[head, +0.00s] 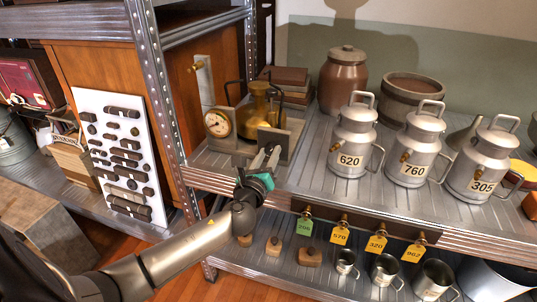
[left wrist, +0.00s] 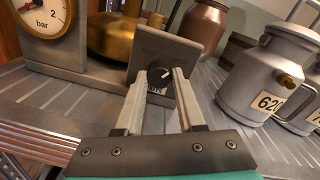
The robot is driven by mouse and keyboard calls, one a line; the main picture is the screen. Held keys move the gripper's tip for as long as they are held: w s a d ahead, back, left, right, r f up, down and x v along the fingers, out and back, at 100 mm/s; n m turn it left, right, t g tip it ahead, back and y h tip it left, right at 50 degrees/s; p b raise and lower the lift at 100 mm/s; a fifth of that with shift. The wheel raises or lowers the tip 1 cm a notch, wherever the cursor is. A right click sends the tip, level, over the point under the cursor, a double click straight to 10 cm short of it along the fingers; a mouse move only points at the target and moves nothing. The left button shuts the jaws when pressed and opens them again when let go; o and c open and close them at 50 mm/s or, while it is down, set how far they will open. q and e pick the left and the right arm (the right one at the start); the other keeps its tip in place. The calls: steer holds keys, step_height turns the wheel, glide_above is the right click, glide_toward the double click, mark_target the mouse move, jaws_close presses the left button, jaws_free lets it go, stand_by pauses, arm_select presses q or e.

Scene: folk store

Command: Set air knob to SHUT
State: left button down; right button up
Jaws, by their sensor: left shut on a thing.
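The black air knob (left wrist: 156,76) sits on a small upright grey plate (left wrist: 182,58) in the left wrist view. Its white pointer mark slants up and to the right. Lettering on the plate is too small or too covered to read. My left gripper (left wrist: 158,78) is shut on the knob, with one finger on either side of it. In the head view, my left gripper (head: 268,154) reaches the plate (head: 292,138) at the shelf's front, and its fingers hide the knob. A round pressure gauge (head: 217,123) and a brass vessel (head: 259,103) stand beside and behind the plate. My right gripper is not in view.
Metal cans numbered 620 (head: 352,138), 760 (head: 416,145) and 305 (head: 482,160) stand right of the plate. A metal upright post (head: 160,90) is at the left. Numbered tags (head: 339,235) hang below the shelf edge. The shelf is clear between plate and cans.

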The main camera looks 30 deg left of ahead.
arm_select(q)
steer(key=n, duration=0.3)
steer(key=shift+n, duration=0.3)
steer(key=n, duration=0.2)
steer(key=shift+n, duration=0.4)
steer(key=n+p, duration=0.1)
steer(key=n, duration=0.3)
steer(key=n+p, duration=0.1)
steer(key=n, duration=0.2)
steer(key=shift+n+h, duration=0.4)
steer(key=shift+n, duration=0.7)
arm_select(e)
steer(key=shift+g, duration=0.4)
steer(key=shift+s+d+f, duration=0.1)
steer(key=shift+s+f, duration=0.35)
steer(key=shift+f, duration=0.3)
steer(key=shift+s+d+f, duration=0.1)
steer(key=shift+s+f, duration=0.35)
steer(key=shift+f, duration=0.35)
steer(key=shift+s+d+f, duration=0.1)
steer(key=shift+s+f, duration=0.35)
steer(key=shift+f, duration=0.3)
arm_select(q)
steer(key=c, duration=0.5)
jaws_free()
steer(key=shift+s, duration=0.1)
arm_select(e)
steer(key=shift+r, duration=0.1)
